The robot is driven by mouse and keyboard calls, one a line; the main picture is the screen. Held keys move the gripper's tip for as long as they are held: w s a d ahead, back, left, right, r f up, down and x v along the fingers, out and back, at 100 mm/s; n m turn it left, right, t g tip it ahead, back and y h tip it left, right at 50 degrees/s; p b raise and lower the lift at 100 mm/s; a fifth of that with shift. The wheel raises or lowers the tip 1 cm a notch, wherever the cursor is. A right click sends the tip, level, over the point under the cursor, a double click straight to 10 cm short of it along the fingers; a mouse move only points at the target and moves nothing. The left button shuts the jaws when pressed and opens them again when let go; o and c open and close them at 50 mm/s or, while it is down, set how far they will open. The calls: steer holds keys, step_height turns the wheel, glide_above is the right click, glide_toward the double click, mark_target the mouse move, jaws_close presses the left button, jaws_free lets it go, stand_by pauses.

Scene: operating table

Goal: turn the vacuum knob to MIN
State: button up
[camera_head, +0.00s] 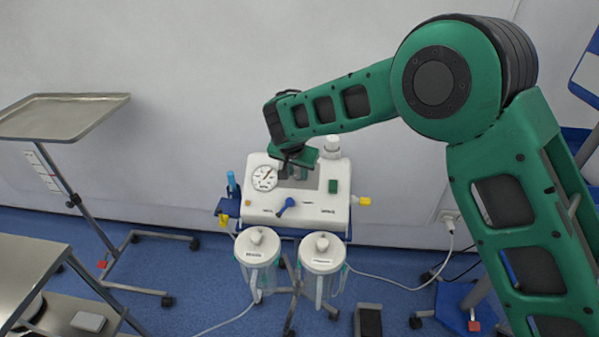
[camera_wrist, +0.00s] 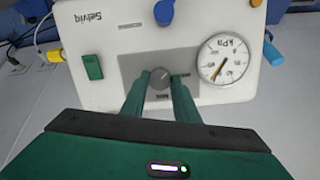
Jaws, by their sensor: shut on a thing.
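The white suction unit (camera_head: 268,208) stands on a wheeled stand against the wall. Its vacuum knob (camera_wrist: 160,77) is a small grey round knob on the grey panel, seen in the wrist view. My gripper (camera_wrist: 160,88) has its two green fingers on either side of the knob, shut on it. In the head view, my gripper (camera_head: 297,172) covers the knob. The gauge (camera_wrist: 226,59) beside it, marked kPa, has an orange needle; it also shows in the head view (camera_head: 265,178). The panel lettering near the knob is too small and partly hidden to read.
A blue lever (camera_head: 286,206) and a green switch (camera_head: 333,186) sit on the unit's face. Two lidded canisters (camera_head: 322,252) hang in front. A steel tray stand (camera_head: 62,117) is at the left. The floor between the stands is mostly open, with cables on it.

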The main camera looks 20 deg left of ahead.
steer(key=n, duration=0.5)
steer(key=shift+a+t+h, duration=0.1)
steer(key=shift+t+h, duration=0.2)
steer(key=n, duration=0.5)
steer(key=shift+s+f+n+t, duration=0.1)
steer(key=shift+s+n+t, duration=0.05)
steer(key=shift+n+t, duration=0.2)
steer(key=n, duration=0.5)
steer(key=shift+n+t, duration=0.25)
steer(key=shift+t, duration=0.1)
steer(key=n, duration=0.6)
steer(key=shift+t, duration=0.4)
steer(key=n, duration=0.6)
steer(key=shift+d+f+y, duration=0.1)
steer(key=shift+d+y, duration=0.2)
steer(key=shift+y, duration=0.1)
steer(key=n+y, duration=0.1)
steer(key=n, duration=0.5)
steer(key=shift+d, duration=0.15)
steer(key=n, duration=0.6)
steer(key=shift+y, duration=0.3)
steer(key=n, duration=0.5)
steer(key=shift+w+n+g, duration=0.2)
steer(key=shift+n+g, duration=0.1)
steer(key=shift+n, duration=0.1)
